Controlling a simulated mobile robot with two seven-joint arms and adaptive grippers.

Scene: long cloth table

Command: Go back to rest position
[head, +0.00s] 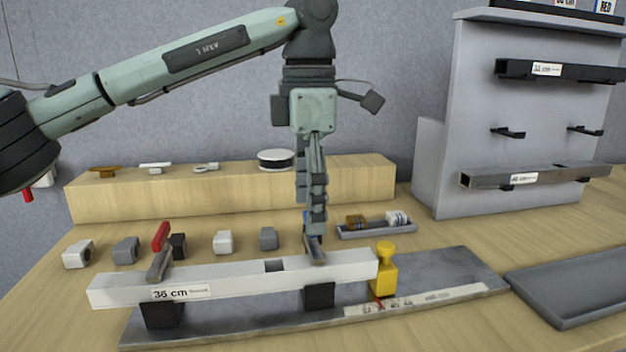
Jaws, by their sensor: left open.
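My left gripper (314,232) comes down from above on the left arm, fingers pointing down. It is open, with its fingertips at the back edge of a long white bar (230,279) labelled 36 cm, close to a small grey piece there. The fingers line up edge-on, so whether they touch it cannot be told. The bar rests on black supports on a grey base plate (470,262). A red-handled clamp (161,238) stands at the bar's left part. A yellow block (384,270) stands at its right end. My right gripper is not in view.
Several small grey and white blocks (224,242) stand behind the bar. A small tray (377,229) holds brown and white items. A wooden ledge (230,197) runs behind. A grey rack (450,120) with dark bars stands right; an empty grey tray (580,285) lies front right.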

